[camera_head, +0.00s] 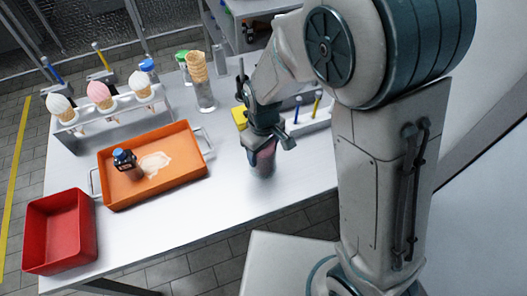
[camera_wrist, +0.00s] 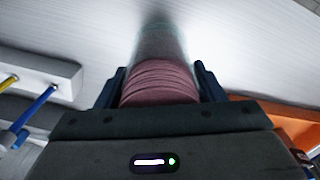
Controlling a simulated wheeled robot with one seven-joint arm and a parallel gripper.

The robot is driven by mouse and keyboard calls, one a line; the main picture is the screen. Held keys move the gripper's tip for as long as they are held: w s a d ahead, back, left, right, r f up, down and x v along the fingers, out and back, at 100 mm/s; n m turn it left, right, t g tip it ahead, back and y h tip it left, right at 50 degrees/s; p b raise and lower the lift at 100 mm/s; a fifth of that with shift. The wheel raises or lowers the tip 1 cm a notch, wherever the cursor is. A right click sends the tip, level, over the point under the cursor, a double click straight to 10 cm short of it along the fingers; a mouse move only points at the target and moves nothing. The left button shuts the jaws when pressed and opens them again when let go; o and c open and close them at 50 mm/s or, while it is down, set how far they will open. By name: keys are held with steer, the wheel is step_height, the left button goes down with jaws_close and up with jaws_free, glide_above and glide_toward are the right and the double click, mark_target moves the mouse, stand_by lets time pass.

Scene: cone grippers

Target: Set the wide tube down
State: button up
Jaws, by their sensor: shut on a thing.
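The wide tube (camera_head: 264,163) is clear with a pinkish ribbed part, and it is upright under my gripper (camera_head: 267,143), over the white table to the right of the orange tray. In the wrist view the tube (camera_wrist: 160,80) sits between the two dark fingers of my gripper (camera_wrist: 161,88), which are shut on it. Its clear far end points toward the table surface. I cannot tell whether its bottom touches the table. My gripper hides part of the tube.
The orange tray (camera_head: 190,170) holds a dark bottle (camera_head: 125,162) and a pale spill. A red bin (camera_head: 62,228) is at the front left. A clear tube with stacked cones (camera_head: 201,85) and a cone rack (camera_head: 105,125) stand behind. The table's front middle is clear.

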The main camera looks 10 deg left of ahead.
steer(key=shift+f, duration=0.85)
steer(key=shift+f, duration=0.15)
steer(key=o, duration=1.2)
